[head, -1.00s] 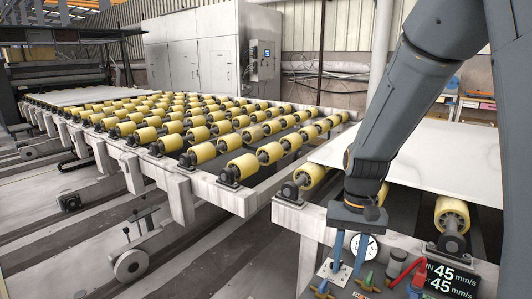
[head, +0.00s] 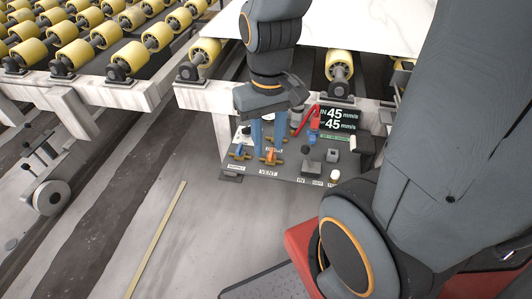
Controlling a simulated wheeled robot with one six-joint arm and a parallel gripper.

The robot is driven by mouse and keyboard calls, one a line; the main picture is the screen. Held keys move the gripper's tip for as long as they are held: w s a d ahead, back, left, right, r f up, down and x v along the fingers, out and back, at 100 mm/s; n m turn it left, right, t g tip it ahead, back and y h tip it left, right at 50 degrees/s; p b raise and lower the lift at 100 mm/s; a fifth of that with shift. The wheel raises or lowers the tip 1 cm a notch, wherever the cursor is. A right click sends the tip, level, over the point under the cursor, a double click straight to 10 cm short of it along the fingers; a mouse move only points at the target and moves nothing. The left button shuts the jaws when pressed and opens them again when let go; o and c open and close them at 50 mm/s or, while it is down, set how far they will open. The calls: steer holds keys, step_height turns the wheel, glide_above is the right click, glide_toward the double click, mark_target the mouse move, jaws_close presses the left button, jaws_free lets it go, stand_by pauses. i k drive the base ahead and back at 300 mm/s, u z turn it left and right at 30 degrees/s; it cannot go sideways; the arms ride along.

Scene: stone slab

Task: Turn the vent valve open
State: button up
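The vent valve (head: 270,157) has an orange handle on a brass-coloured body. It sits on a dark control panel (head: 290,172), just above a VENT label. My gripper (head: 268,148) points down over it. Its two blue fingers are apart, one on each side of the orange handle as seen from here. I cannot tell whether either finger touches the handle. The gripper's body and fingers hide part of the panel behind.
A blue-handled valve (head: 239,152) stands close to the left. A white slab (head: 350,28) and a yellow-roller conveyor (head: 70,55) lie behind. Open floor is at the front left.

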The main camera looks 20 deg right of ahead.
mark_target(271, 156)
steer(key=u, duration=0.8)
steer(key=k, duration=0.75)
steer(key=z, duration=0.85)
steer(key=i, duration=0.45)
steer(key=u, duration=0.05)
